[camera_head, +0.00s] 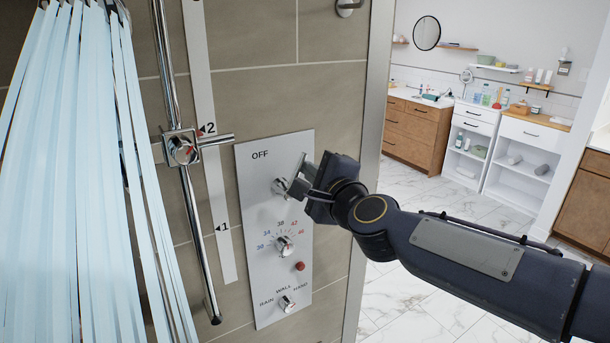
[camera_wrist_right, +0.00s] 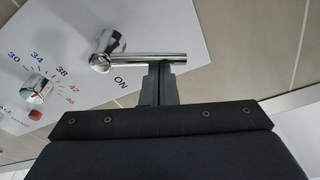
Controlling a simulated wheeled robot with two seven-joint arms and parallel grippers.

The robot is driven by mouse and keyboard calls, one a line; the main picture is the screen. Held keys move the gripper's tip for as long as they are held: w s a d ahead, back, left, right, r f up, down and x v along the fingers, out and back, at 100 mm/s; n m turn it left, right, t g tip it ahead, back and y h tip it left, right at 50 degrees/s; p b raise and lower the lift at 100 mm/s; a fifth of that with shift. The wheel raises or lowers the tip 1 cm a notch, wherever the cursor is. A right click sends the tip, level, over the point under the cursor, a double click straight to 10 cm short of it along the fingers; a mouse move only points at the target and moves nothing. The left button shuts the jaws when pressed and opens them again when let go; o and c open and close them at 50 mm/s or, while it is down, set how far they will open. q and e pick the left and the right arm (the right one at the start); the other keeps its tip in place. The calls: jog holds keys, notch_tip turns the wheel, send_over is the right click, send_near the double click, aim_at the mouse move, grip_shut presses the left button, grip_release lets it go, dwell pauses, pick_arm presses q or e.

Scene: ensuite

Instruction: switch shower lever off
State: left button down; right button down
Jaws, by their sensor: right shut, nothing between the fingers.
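The shower lever (camera_head: 298,168) is a chrome bar on a round hub, on the upper part of a grey control panel (camera_head: 251,215). "OFF" is printed above and left of it. The lever points up and slightly right in the head view. In the right wrist view the lever (camera_wrist_right: 148,59) lies across the top middle, with "ON" printed beside it. My right gripper (camera_head: 303,186) is shut and empty, at the lever's right side. Its fingertips (camera_wrist_right: 162,68) meet or nearly meet the bar near its free end; contact is not certain. My left gripper is not in view.
Below the lever are a temperature dial (camera_head: 284,246), a red button (camera_head: 300,266) and an outlet selector (camera_head: 287,303). A chrome rail (camera_head: 196,220) stands left of the panel, beside a pale blue curtain (camera_head: 80,180). A wall edge (camera_head: 372,110) is close to the right; open floor lies beyond.

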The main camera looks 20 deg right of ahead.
jog(key=shift+s+a+r+n+t+p, duration=0.1)
jog(key=shift+a+r+n+p, duration=0.2)
jog(key=shift+n, duration=0.45)
jog(key=shift+s+a+r+n+t+p, duration=0.1)
jog(key=shift+a+n, duration=0.25)
jog(key=shift+n, duration=0.45)
jog(key=shift+s+a+r+n+t+p, duration=0.1)
jog(key=shift+a+r+n+p, duration=0.2)
jog(key=shift+n, duration=0.45)
jog(key=shift+a+f, duration=0.1)
jog(key=shift+a, duration=0.05)
